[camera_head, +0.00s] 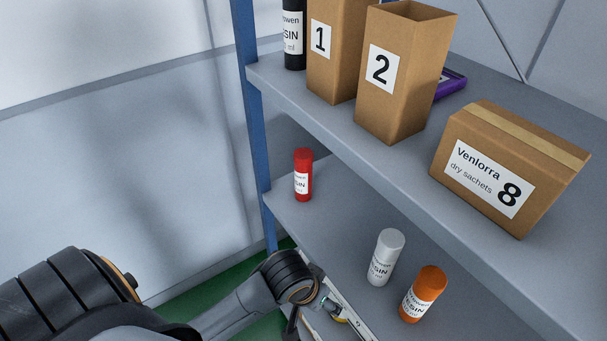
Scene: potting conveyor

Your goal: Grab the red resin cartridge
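The red resin cartridge (303,176) stands upright on the lower shelf (335,207), close to the blue post at its left end. It has a white label and nothing touches it. My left arm comes in from the lower left and ends near the bottom middle, below the red cartridge and apart from it. The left gripper is only partly in view at the bottom edge, and its fingertips cannot be made out. My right gripper is not seen.
A white cartridge (385,257) and an orange cartridge (423,294) stand on the lower shelf to the right. The upper shelf (330,112) overhangs it, bearing a black cartridge (293,37), box 1 (333,60), box 2 (400,85), a purple item (451,84) and the Venlorra box (508,170).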

